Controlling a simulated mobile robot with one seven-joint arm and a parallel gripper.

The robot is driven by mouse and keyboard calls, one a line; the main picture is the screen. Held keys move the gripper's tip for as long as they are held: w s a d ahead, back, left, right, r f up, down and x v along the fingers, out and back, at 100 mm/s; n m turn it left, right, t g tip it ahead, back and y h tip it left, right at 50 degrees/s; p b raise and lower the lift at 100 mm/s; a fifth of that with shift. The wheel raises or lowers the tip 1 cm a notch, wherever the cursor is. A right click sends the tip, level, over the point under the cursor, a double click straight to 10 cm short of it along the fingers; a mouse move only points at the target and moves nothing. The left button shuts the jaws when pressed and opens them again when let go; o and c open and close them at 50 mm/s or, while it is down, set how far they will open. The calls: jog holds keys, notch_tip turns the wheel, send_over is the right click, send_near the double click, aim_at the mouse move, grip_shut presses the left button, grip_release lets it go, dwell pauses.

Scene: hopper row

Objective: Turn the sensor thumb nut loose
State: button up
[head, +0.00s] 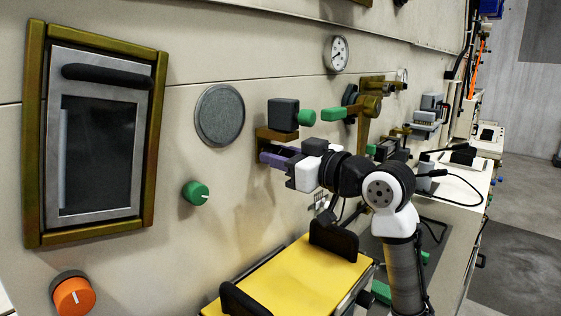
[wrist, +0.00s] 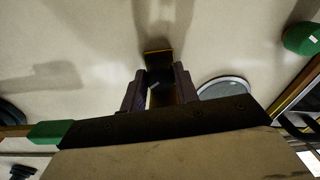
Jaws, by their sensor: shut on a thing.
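The sensor is a dark grey box (head: 283,114) with a green cylindrical end (head: 306,117), on a brass-coloured bracket (head: 272,141) on the wall panel. My gripper (head: 276,155) has its purple fingers just under this bracket. In the wrist view my gripper (wrist: 159,90) is shut on a small dark piece (wrist: 160,76), which I take for the thumb nut. The bracket (wrist: 157,58) shows just beyond the fingertips. The nut is mostly hidden between the fingers, and its thread cannot be seen.
A round grey disc (head: 220,115) and a green knob (head: 196,192) are on the panel left of my gripper. A brass valve with a green handle (head: 346,113) stands close on the right. A yellow-topped tray (head: 300,278) lies below my arm.

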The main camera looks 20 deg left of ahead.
jog(key=shift+n+b, duration=1.85)
jog(key=shift+n, duration=0.95)
jog(key=o, duration=1)
jog(key=shift+d, duration=0.15)
jog(key=b+v, duration=0.4)
jog(key=v, duration=0.9)
jog(key=shift+s+d+r, duration=0.1)
jog(key=shift+d, duration=0.2)
